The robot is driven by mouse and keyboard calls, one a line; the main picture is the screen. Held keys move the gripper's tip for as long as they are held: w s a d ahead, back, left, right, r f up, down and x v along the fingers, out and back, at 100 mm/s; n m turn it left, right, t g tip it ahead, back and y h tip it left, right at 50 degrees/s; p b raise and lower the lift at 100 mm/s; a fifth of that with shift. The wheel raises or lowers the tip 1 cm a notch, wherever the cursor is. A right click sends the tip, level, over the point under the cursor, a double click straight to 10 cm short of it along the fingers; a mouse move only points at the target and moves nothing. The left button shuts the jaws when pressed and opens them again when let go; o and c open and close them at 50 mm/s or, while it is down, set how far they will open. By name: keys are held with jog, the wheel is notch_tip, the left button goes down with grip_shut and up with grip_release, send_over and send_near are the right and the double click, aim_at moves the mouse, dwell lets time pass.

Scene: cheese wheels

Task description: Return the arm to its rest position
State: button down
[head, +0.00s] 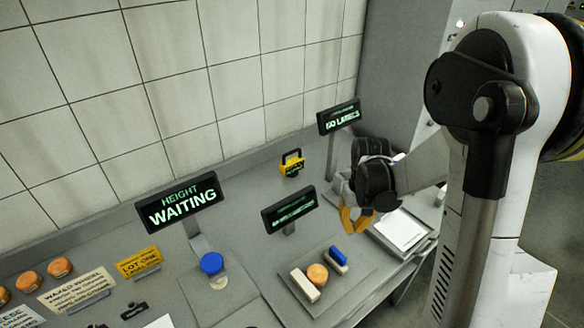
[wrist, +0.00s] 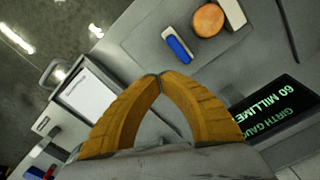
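My gripper (head: 355,222) is in the air over the right part of the grey bench (head: 120,225) in the head view. Its yellow fingers point down, left of a white sheet on a tray. In the wrist view the fingertips of my gripper (wrist: 160,76) meet, with nothing between them. My white arm and its dark joints fill the right of the head view. An orange cheese wheel (head: 317,274) sits between a cream block (head: 305,285) and a blue-topped block (head: 338,256) on a grey plate, apart from the gripper.
A dark display sign (head: 289,210) stands left of my gripper, and a "NO LABELS" sign (head: 339,117) behind it. A "HEIGHT WAITING" sign (head: 180,200) and a blue knob (head: 212,263) are farther left. Several orange wheels (head: 59,267) lie at far left. A tiled wall backs the bench.

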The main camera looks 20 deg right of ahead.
jog(key=s+a+r+n+t+b, duration=0.1)
jog(key=s+a+r+t+b, duration=0.2)
jog(key=s+a+b, duration=0.2)
jog(key=s+a+r+n+t+b, duration=0.1)
jog(key=s+a+r+t+b, duration=0.2)
jog(key=s+a+b, duration=0.3)
jog(key=shift+a+r+t, duration=0.3)
jog(key=shift+a+t, duration=0.3)
jog(key=shift+a, duration=0.6)
